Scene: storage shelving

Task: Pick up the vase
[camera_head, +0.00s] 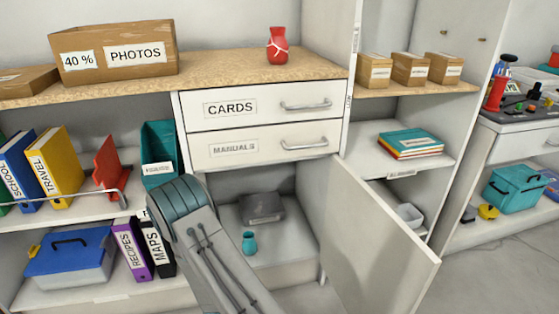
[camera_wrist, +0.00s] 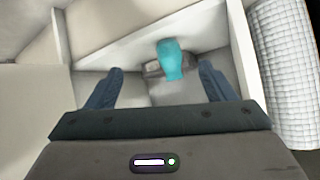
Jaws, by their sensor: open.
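A small teal vase (camera_head: 249,243) stands upright on the floor of the open lower cabinet compartment, in front of a dark grey box (camera_head: 262,207). In the wrist view the teal vase (camera_wrist: 171,60) shows beyond my fingertips, in line with the gap and slightly right of its middle. My gripper (camera_wrist: 160,70) is open with nothing between its fingers. In the head view my arm crosses in front of the cabinet and its gripper does not show. A red vase-like object (camera_head: 278,47) stands on the wooden top above the drawers.
The cabinet door (camera_head: 382,225) is swung open to the right of the compartment. Two closed drawers (camera_head: 262,124) are above it. Binders, a blue toolbox (camera_head: 70,258) and a teal file holder (camera_head: 158,152) fill the left shelves. Floor around the teal vase is mostly clear.

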